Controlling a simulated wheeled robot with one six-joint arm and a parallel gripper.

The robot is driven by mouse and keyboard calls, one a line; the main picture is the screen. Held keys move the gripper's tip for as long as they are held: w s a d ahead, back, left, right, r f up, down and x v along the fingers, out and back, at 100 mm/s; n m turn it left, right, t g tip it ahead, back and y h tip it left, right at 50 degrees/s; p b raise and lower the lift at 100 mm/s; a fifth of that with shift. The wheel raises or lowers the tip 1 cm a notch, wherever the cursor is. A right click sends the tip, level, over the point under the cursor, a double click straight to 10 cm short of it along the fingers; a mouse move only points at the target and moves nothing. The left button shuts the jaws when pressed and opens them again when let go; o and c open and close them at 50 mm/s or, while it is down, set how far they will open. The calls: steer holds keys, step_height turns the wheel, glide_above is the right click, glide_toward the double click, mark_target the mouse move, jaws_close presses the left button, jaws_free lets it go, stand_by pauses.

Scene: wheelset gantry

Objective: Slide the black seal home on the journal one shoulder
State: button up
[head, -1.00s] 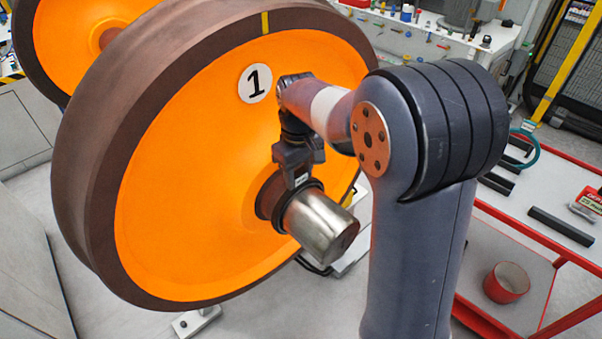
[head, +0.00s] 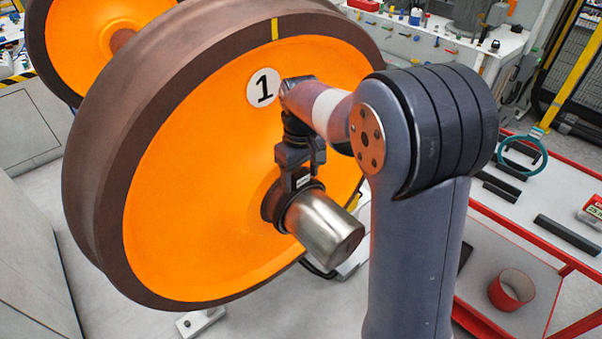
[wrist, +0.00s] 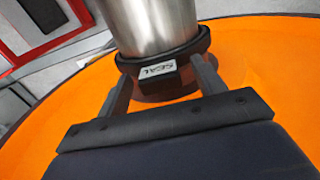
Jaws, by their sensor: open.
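The wheel's bare metal journal (head: 325,228) sticks out of the hub of the orange wheel (head: 190,210) marked 1. The black seal (head: 287,212) is a ring around the journal at its inner end, close to the brown shoulder (head: 270,205). In the wrist view the seal (wrist: 150,66) shows its block with a SEAL label, and brown shoulder (wrist: 165,91) shows just beyond it. I cannot tell whether seal and shoulder touch. My gripper (head: 299,184) is open at the seal's upper side. In the wrist view its fingers (wrist: 162,82) stand either side of the block, apparently apart from it.
A second orange wheel (head: 85,40) stands behind at the upper left. A red-framed table (head: 555,205) at the right holds dark bars and a teal ring (head: 522,155). A red cup (head: 511,290) sits on its lower shelf. A workbench (head: 440,40) stands at the back.

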step_height(320, 180, up, 11)
steer(key=b, duration=0.1)
stand_by(0.5)
steer(key=shift+f, duration=0.2)
step_height(320, 180, down, 10)
steer(key=shift+f+p, duration=0.1)
steer(key=shift+p, duration=0.45)
steer(key=shift+s+d+f, duration=0.1)
steer(key=shift+s+f, duration=0.05)
steer(key=shift+f, duration=0.15)
steer(key=shift+s+d+r+b, duration=0.1)
steer(key=shift+s+d+b, duration=0.1)
steer(key=shift+s+b, duration=0.15)
steer(key=shift+w, duration=0.15)
